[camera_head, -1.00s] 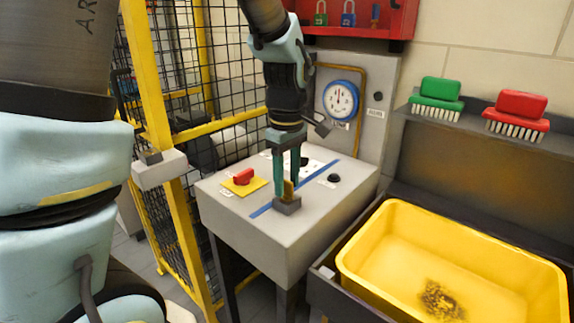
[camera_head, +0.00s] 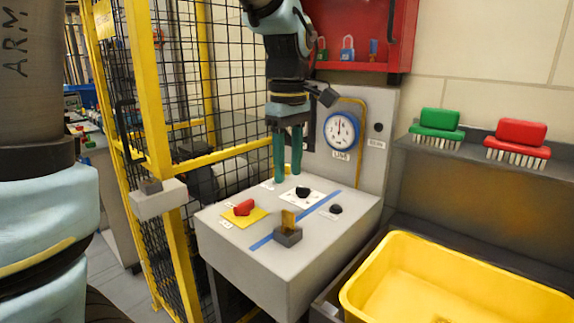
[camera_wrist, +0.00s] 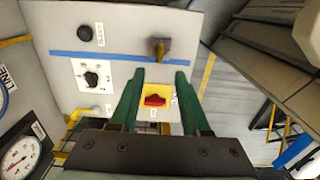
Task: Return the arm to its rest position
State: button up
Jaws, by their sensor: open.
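My gripper (camera_head: 287,180) has two green fingers pointing down, open and empty, above the back part of the grey control box (camera_head: 250,262). It is apart from the controls below. In the wrist view my gripper (camera_wrist: 157,72) also shows its fingers spread with nothing between them.
The box top has a red knob on a yellow plate (camera_head: 244,207), a black knob on a white plate (camera_head: 302,193) and a black button (camera_head: 335,209). A gauge (camera_head: 340,131) stands behind. A yellow mesh fence (camera_head: 160,110) is left, a yellow tub (camera_head: 400,250) right.

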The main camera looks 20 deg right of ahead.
jog(key=a+f+m, duration=0.3)
jog(key=a+f, duration=0.3)
jog(key=a, duration=0.6)
jog(key=w+a+f+m+t, duration=0.1)
jog(key=a+f+m, duration=0.3)
jog(key=a, duration=0.9)
notch_tip(320, 180, down, 3)
jog(key=shift+a+f+t, duration=0.1)
jog(key=shift+a+t, duration=0.1)
jog(key=shift+t, duration=0.1)
